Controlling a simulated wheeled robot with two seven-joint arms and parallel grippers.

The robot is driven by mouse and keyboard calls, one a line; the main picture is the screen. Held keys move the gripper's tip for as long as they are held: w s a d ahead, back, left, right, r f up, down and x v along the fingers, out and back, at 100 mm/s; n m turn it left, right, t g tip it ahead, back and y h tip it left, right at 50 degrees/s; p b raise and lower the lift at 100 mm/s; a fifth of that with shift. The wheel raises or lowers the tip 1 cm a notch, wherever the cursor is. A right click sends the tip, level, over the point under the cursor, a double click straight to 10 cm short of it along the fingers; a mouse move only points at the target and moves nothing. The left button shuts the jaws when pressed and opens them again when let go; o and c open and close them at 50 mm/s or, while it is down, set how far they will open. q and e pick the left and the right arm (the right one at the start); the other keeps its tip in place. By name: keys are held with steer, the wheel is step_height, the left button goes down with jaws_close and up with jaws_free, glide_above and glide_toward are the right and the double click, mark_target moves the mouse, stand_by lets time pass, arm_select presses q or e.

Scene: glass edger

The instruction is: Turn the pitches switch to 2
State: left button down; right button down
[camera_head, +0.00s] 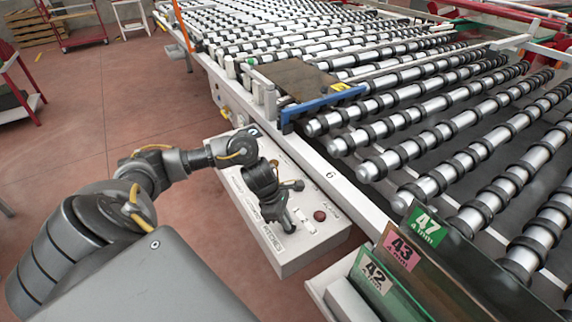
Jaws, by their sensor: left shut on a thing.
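The light grey control panel (287,262) sits at the near left side of the roller table, with its face turned up. A label strip that seems to read PITCHES (270,238) lies on its face, beside my gripper. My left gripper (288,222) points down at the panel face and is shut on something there. The fingers cover the switch, so I cannot read its setting. A dark red round button (319,215) stands just right of the gripper. My right gripper is not in view.
The roller table (430,110) fills the right side. Glass sheets labelled 42 (375,275), 43 (400,250) and 47 (426,226) stand at the lower right. A blue-edged plate (322,103) lies above the panel.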

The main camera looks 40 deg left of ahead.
arm_select(q)
steer(key=shift+n+t, duration=0.4)
steer(key=shift+n, duration=0.6)
steer(key=shift+s+d+n+y, duration=0.15)
steer(key=shift+n+y, duration=0.25)
steer(key=shift+n, duration=0.5)
steer(key=shift+r+n+t+y, duration=0.1)
steer(key=shift+n+t+y, duration=0.3)
steer(key=shift+n, duration=0.7)
steer(key=shift+d+n+t+y+p, duration=0.1)
steer(key=shift+n+t+y+p, duration=0.25)
steer(key=shift+n+p, duration=0.7)
steer(key=shift+n, duration=0.35)
steer(key=c, duration=1.5)
jaws_free()
